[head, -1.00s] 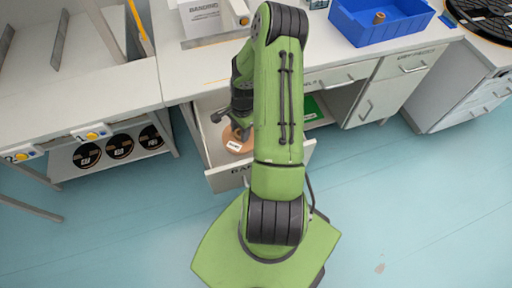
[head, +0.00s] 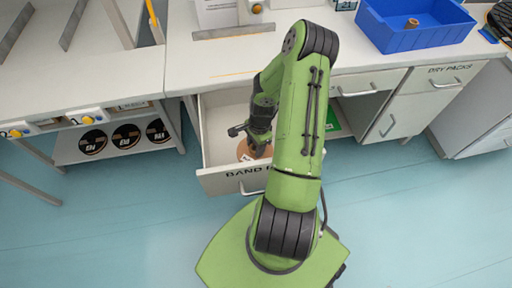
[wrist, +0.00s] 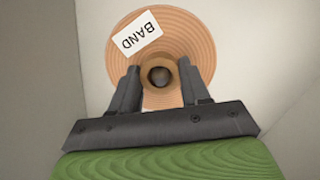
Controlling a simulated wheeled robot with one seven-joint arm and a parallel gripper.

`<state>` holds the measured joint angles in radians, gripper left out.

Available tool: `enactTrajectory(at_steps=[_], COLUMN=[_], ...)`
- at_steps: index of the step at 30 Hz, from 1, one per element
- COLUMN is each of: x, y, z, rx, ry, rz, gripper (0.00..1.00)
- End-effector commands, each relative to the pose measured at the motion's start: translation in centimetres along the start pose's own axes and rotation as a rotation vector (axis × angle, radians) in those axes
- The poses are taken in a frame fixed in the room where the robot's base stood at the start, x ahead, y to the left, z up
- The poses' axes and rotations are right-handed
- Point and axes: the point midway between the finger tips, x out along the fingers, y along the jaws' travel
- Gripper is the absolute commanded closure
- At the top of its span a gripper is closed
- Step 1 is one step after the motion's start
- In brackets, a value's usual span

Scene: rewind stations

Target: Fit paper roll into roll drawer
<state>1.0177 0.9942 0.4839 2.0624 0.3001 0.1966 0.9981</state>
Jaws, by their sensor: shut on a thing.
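The paper roll (head: 242,149) is a tan, ringed disc with a white label; the label reads "BAND" in the wrist view (wrist: 190,35). In the head view the roll is inside the pulled-out roll drawer (head: 212,183), towards its front, partly hidden by my gripper and arm. The drawer front reads "BAND R", with the rest covered. My gripper (wrist: 160,76) is shut on the roll's raised core, one finger on each side. It reaches down into the drawer from above. Whether the roll rests on the drawer bottom cannot be told.
A white worktop (head: 215,66) lies above the drawer. A blue bin (head: 425,36) with a small brown roll (head: 412,22) stands on it at the right. A lower shelf (head: 70,149) at the left holds several dark discs. Blue floor (head: 110,225) is open in front.

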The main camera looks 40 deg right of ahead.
Motion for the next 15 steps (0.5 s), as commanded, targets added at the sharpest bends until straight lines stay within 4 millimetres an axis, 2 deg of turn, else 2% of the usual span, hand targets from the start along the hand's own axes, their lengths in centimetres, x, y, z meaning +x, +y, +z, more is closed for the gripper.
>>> enactTrajectory(at_steps=[7,8,12,15], x=[0.20,0.16,0.11,0.11], y=[0.04,0.04,0.06,0.09], z=[-0.07,-0.07,-0.06,-0.06], rx=[0.001,0.001,0.001,0.001], ry=[0.001,0.001,0.001,0.001], rz=[0.001,0.001,0.002,0.003], gripper=[1.00,0.51,0.30,0.29])
